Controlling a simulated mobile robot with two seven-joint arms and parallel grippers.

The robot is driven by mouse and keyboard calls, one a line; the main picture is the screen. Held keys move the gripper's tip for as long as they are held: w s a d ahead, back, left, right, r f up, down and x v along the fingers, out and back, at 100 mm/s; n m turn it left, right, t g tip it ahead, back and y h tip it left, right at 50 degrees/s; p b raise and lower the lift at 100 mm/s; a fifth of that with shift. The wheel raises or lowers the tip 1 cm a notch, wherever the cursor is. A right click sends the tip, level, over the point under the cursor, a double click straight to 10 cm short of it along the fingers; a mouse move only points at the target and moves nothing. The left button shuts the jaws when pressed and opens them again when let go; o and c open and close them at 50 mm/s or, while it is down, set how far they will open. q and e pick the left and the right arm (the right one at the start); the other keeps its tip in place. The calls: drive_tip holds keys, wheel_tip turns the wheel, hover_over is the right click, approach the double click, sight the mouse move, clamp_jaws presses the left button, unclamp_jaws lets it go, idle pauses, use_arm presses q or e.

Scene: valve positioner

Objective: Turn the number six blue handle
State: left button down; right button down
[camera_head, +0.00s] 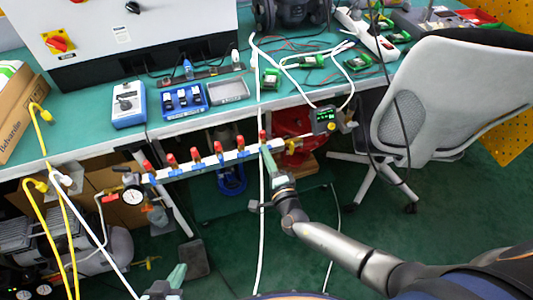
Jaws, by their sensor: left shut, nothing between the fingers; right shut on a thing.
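A white manifold bar (208,161) runs below the front edge of the bench, with several red-topped valves along it and small blue handles (199,165) beside them. My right gripper (267,153) is at the right end of the bar, shut at the last valve (262,136). The blue handle there is mostly hidden by its fingers, and no number can be read. My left gripper (177,274) is shut and empty at the bottom of the view, well below and apart from the manifold.
A pressure gauge (133,195) hangs at the bar's left end, and a small digital device (324,118) is near its right end. White cables hang close to my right gripper. A grey office chair (445,95) stands at right. Green floor is open below.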

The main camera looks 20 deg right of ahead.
drive_tip(key=c, duration=0.9)
unclamp_jaws()
use_arm(q)
drive_tip(key=shift+s, duration=0.1)
drive_tip(key=shift+s+a+r+p, duration=0.15)
drive_tip(key=shift+a+r+p, duration=0.35)
drive_tip(key=shift+p, duration=0.3)
use_arm(e)
drive_tip(key=s, duration=1.2)
drive_tip(key=shift+s+d, duration=0.2)
drive_tip(key=shift+s, duration=0.1)
use_arm(q)
drive_tip(key=shift+f, duration=0.1)
drive_tip(key=shift+d, duration=0.1)
